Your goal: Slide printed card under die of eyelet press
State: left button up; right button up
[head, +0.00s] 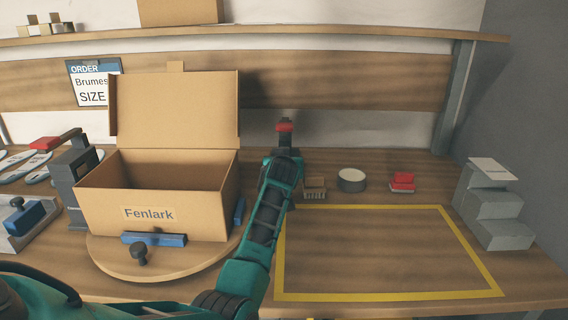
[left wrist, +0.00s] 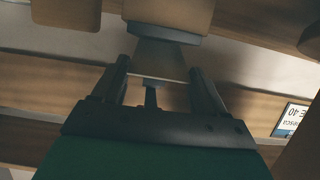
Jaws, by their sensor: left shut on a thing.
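My left gripper (head: 285,136) is above the back of the bench, right of the open box. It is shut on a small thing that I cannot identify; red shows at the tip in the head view. In the left wrist view, a grey piece (left wrist: 158,62) sits between the fingers. A grey press (head: 78,172) with a dark lever, apparently the eyelet press, stands left of the box; its die is not clear. A white flat piece (head: 489,167), possibly the printed card, lies on the grey stepped stand (head: 493,207). My right gripper is not in view.
The open Fenlark box (head: 205,205) stands on a round wooden turntable (head: 190,262) beside the press. An order sign (head: 92,82) is behind it. A brush (head: 315,190), a round tin (head: 351,180) and a red stamp (head: 402,182) line the back. The yellow-taped area (head: 385,295) is clear.

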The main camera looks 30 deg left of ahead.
pick_arm(q)
jog(key=o, duration=1.1)
jog(key=shift+s, duration=0.1)
